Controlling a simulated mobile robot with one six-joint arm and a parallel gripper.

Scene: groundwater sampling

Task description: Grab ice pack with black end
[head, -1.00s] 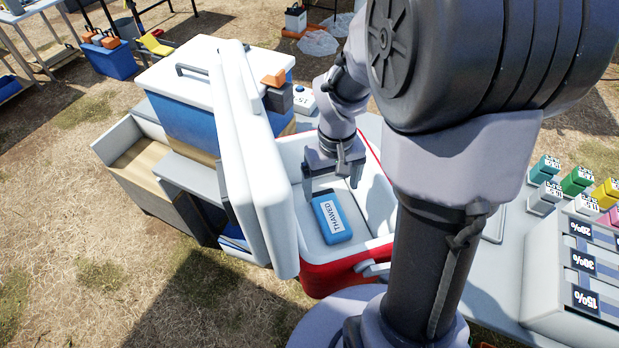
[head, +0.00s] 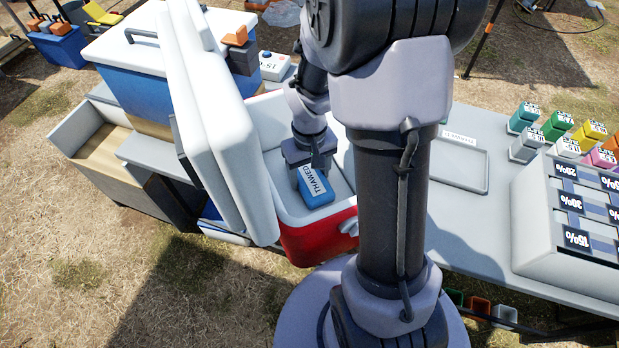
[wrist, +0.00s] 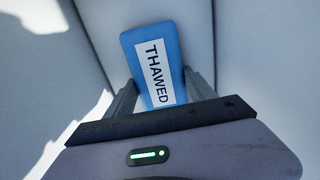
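The ice pack (head: 316,186) is blue with a white THAWED label and lies on the floor of the red and white cooler (head: 318,238). My gripper (head: 311,166) is down inside the cooler over the pack's upper end in the head view, which it hides. In the wrist view the pack (wrist: 152,60) lies between the two fingers of my gripper (wrist: 160,76), one on each side. The fingers are apart, with a gap at the left; whether the right one touches is unclear. The black end does not show in either present view.
The cooler's white lid (head: 212,110) stands open along its left side. A blue box with a white top (head: 150,90) stands behind the lid. To the right, the grey table holds a shallow tray (head: 460,170) and a rack with percentage labels (head: 570,225).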

